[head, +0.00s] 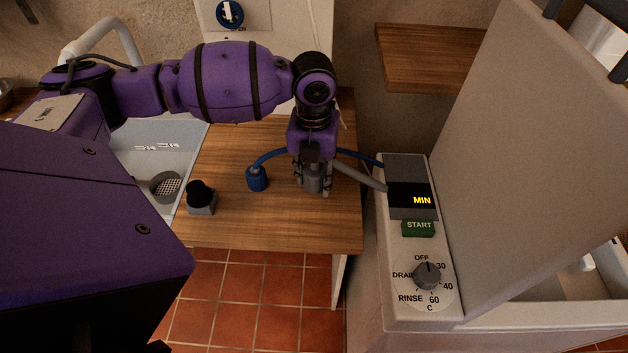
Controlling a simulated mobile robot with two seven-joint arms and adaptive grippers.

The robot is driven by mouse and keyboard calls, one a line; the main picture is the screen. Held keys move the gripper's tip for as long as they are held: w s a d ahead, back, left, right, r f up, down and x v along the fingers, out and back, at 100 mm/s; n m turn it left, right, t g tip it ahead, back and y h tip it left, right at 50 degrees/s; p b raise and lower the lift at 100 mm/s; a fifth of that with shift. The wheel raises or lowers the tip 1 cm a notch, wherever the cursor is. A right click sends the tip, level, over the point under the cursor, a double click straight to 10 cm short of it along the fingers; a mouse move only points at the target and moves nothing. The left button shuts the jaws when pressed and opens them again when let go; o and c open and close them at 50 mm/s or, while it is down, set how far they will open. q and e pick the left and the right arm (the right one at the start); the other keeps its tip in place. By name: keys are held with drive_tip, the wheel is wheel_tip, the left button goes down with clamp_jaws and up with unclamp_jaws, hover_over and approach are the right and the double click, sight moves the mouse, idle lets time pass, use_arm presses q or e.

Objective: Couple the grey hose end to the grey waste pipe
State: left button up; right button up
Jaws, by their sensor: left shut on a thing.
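My left gripper (313,184) points down over the wooden worktop and is shut on the grey hose end, a short grey cylinder between its fingers. The grey hose (361,178) runs from there to the right, to the machine's side. I cannot make out the grey waste pipe for certain; my left arm covers part of the white panel (279,22) behind. My right gripper is not in view.
A blue hose end (257,179) stands on the worktop (275,222) left of the gripper. A grey block with a black knob (201,197) is nearer the front. A sink (150,140) lies left, the machine's control panel (415,250) right. A blue round fitting (230,13) is on the panel.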

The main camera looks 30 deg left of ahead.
use_arm(q)
drive_tip(key=s+a+r+p, duration=0.1)
drive_tip(key=s+a+r, duration=0.1)
drive_tip(key=s+r, duration=0.7)
drive_tip(key=s, duration=0.4)
drive_tip(key=shift+s+a+r, duration=0.3)
drive_tip(key=shift+s+a, duration=0.05)
drive_tip(key=shift+a, duration=0.05)
drive_tip(key=o, duration=0.5)
drive_tip(key=shift+c, duration=1.5)
drive_tip(key=shift+w, duration=0.15)
